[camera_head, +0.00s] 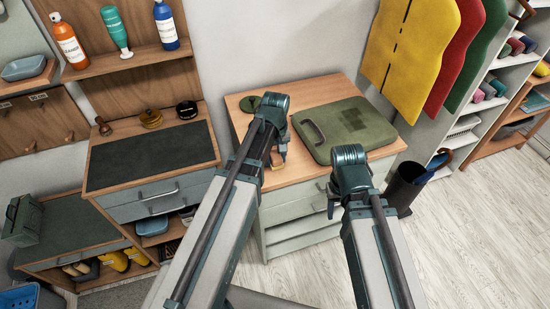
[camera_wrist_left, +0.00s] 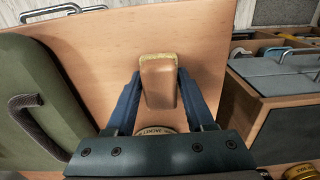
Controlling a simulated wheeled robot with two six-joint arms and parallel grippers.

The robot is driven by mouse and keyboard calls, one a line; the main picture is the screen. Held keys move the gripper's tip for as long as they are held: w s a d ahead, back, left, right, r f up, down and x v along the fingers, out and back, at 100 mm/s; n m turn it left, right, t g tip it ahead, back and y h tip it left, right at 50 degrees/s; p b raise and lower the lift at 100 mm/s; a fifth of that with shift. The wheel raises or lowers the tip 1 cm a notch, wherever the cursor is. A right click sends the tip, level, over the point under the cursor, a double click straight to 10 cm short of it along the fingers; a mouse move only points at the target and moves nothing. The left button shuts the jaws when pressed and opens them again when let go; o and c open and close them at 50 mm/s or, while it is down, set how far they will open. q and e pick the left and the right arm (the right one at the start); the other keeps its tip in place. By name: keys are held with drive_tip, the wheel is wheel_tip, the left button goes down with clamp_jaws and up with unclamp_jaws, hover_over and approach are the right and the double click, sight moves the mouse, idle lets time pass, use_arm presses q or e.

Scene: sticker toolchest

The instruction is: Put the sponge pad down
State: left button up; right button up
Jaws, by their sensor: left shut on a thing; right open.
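The sponge pad (camera_wrist_left: 158,85) is a tan block with a rough yellowish edge. My left gripper (camera_wrist_left: 160,100) is shut on it, with a blue finger on each side. In the head view the left gripper (camera_head: 276,152) is over the wooden top of the cabinet (camera_head: 290,178), left of the green case. The sponge pad (camera_head: 277,160) shows there only in part. I cannot tell whether it touches the top. My right gripper (camera_head: 333,204) is open and empty in front of the cabinet.
A green case (camera_head: 343,128) with a handle lies on the cabinet top. A round dark green thing (camera_head: 250,103) is at its back left. A workbench (camera_head: 150,155) with a dark mat stands to the left. A dark bin (camera_head: 406,185) stands to the right.

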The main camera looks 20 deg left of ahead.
sight(275, 155)
use_arm(q)
drive_tip(key=o, duration=1.2)
drive_tip(key=shift+r+p, duration=0.15)
drive_tip(key=shift+p, duration=0.15)
wheel_tip(275, 155, up, 12)
drive_tip(key=p, duration=1.2)
drive_tip(key=s+d+m+y, duration=0.1)
drive_tip(key=s+d+m, duration=0.9)
drive_tip(key=s, duration=0.4)
drive_tip(key=shift+s+d+m, duration=0.2)
drive_tip(key=shift+d+m, duration=0.05)
drive_tip(key=shift+m, duration=0.05)
